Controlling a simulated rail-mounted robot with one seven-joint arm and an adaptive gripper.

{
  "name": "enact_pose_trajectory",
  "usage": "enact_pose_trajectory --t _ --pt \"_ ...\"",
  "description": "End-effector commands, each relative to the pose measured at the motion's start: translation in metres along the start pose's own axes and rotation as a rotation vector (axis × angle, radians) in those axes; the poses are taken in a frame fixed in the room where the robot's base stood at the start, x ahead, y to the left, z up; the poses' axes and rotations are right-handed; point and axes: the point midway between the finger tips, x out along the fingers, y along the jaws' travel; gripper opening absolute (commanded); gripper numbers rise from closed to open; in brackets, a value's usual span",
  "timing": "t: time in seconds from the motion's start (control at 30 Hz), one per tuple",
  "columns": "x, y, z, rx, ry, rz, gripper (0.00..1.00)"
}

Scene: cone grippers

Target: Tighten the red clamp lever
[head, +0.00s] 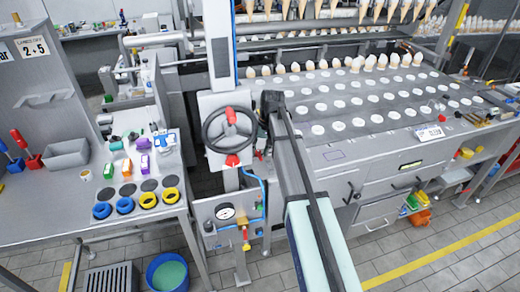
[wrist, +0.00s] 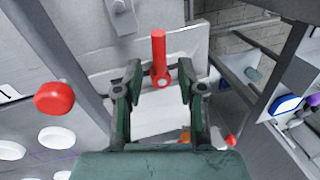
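In the wrist view a red lever (wrist: 159,52) stands up from a round pivot on a grey metal part, and I take it for the red clamp lever. My gripper (wrist: 160,80) is open, its two dark green fingers apart on either side of the lever's lower end. I see no clear contact, and the depth between fingers and lever is hard to judge. In the head view the dark end of my arm (head: 272,106) is just right of a black handwheel (head: 229,130). A red part (head: 232,160) shows at the wheel's lower rim; I cannot tell if it is the same lever.
A red ball knob (wrist: 54,98) is left of my gripper in the wrist view. A pressure gauge (head: 225,212) sits below the handwheel. A grey plate with rows of white discs (head: 340,104) lies to the right. A side table (head: 60,205) with coloured rings is left.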

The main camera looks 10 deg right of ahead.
Motion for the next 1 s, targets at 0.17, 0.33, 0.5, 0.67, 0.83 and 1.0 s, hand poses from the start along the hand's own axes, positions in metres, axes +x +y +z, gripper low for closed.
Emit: enact_pose_trajectory --t 0.17,0.33,0.5,0.67,0.83,1.0 --pt "0.0019 -0.0001 0.0000 0.000 0.000 0.000 0.39" --pt "0.0017 -0.0001 -0.0001 0.000 0.000 0.000 0.29" --pt "0.0017 0.0000 0.0000 0.000 0.000 0.000 0.00" --pt "0.0018 -0.0001 0.0004 0.014 0.002 0.001 0.00" --pt "0.0023 -0.0019 0.0016 0.129 0.026 0.001 0.00" --pt "0.0028 -0.0044 0.0019 0.291 0.058 0.001 0.00"
